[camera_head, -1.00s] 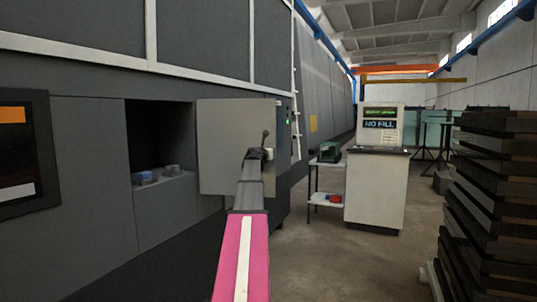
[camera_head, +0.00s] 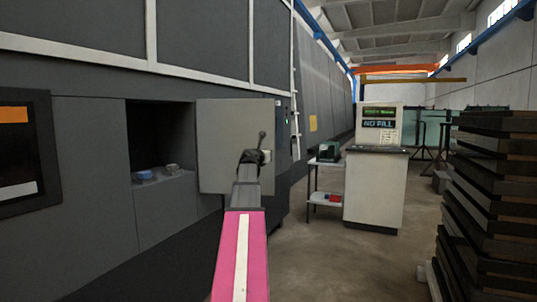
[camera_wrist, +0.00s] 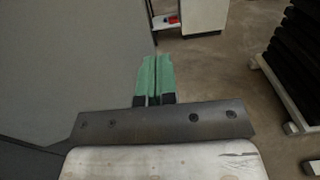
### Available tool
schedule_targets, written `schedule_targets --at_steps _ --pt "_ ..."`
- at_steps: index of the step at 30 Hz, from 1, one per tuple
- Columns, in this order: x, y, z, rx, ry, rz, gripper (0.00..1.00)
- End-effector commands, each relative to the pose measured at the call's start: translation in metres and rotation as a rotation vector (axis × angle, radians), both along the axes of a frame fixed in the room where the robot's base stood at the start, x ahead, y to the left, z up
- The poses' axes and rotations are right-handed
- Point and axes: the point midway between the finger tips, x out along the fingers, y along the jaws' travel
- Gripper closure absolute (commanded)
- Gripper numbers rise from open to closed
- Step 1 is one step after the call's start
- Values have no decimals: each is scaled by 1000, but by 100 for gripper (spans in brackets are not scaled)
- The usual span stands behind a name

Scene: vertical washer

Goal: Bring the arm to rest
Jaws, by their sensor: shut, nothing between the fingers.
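My arm (camera_head: 241,262) reaches forward from the bottom of the head view, pink with a white stripe. Its grey far end (camera_head: 254,156) shows in front of the open door of the washer. My gripper (camera_wrist: 156,60) shows in the wrist view with its two green fingers side by side, shut and empty, above the floor. The fingertips cannot be made out clearly in the head view.
The grey washer (camera_head: 80,150) fills the left side, with its door (camera_head: 222,150) open beside a dark compartment. A blue item (camera_head: 142,175) lies on the compartment's ledge. A control console (camera_head: 376,190) stands right of centre. Stacked dark slabs (camera_head: 490,200) stand at right.

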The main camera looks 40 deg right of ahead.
Motion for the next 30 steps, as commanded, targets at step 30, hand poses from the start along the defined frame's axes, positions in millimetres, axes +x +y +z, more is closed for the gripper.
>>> schedule_targets --at_steps 30 --pt "76 200 -84 -564 525 429 100"
